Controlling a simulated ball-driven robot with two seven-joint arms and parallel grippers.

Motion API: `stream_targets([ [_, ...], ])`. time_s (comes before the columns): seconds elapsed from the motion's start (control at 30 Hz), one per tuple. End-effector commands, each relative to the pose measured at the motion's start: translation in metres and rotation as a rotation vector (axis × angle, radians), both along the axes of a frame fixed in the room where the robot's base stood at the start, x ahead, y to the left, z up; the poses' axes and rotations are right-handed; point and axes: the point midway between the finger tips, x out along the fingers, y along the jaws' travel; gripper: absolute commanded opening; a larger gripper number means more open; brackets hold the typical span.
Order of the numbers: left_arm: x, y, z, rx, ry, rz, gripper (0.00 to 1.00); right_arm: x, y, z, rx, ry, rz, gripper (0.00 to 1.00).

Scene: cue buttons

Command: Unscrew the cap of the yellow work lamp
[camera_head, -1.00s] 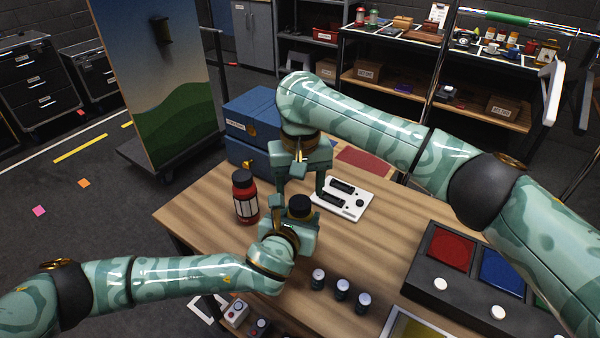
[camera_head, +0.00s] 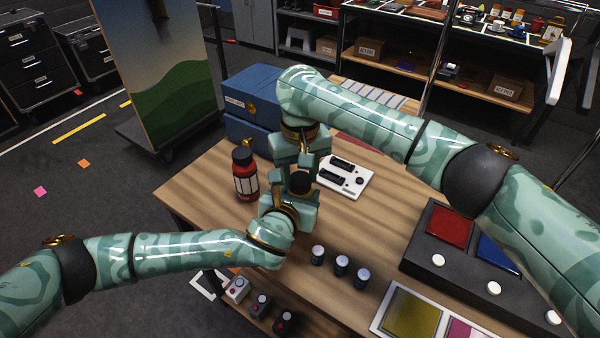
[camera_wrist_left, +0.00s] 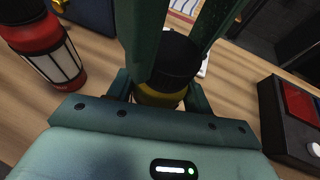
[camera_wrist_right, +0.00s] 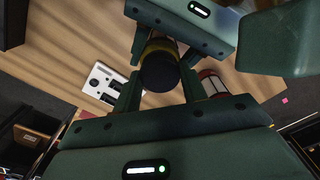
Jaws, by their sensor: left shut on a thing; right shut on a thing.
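The yellow work lamp (camera_wrist_left: 158,95) has a yellow body and a black cap (camera_wrist_left: 176,62). My left gripper (camera_wrist_left: 160,88) is shut on the yellow body. My right gripper (camera_wrist_right: 158,82) is at the cap, its fingers on either side of it, shut on it; the cap also shows in the right wrist view (camera_wrist_right: 158,66). In the head view the black cap (camera_head: 300,182) shows between my two grippers above the table, while the yellow body is mostly hidden. Whether the cap has turned cannot be told.
A red lamp (camera_head: 245,180) stands close by on the wooden table (camera_head: 205,188). A white panel (camera_head: 350,187), blue boxes (camera_head: 252,92) and three small dark cans, one of them in front (camera_head: 318,255), are around. A button console (camera_head: 450,255) is at right.

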Motion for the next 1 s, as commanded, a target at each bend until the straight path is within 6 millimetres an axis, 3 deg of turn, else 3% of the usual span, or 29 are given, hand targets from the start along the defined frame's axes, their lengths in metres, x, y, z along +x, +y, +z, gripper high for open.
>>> stream_targets([
  [0.1,0.0,0.0,0.0,0.0,0.0,0.0,0.0,0.0,0.0,0.0,-0.001,0.0,0.136,0.14],
  [0.37,0.0,0.0,0.0,0.0,0.001,0.0,0.0,0.0,0.0,0.0,-0.001,0.0,0.157,0.14],
  [0.4,0.0,0.0,0.0,0.0,0.001,0.0,0.0,0.0,0.0,0.0,-0.001,0.0,0.157,0.5],
  [0.47,0.0,0.0,0.0,0.0,0.001,0.0,0.0,0.0,0.0,0.0,-0.001,0.0,0.156,0.64],
  [0.77,0.0,0.0,0.0,0.0,0.001,0.0,0.0,0.001,0.0,0.003,0.0,-0.001,0.155,0.64],
  [1.0,0.0,0.0,0.0,0.0,0.001,0.0,0.0,0.001,-0.001,0.037,-0.001,-0.003,0.155,0.64],
])
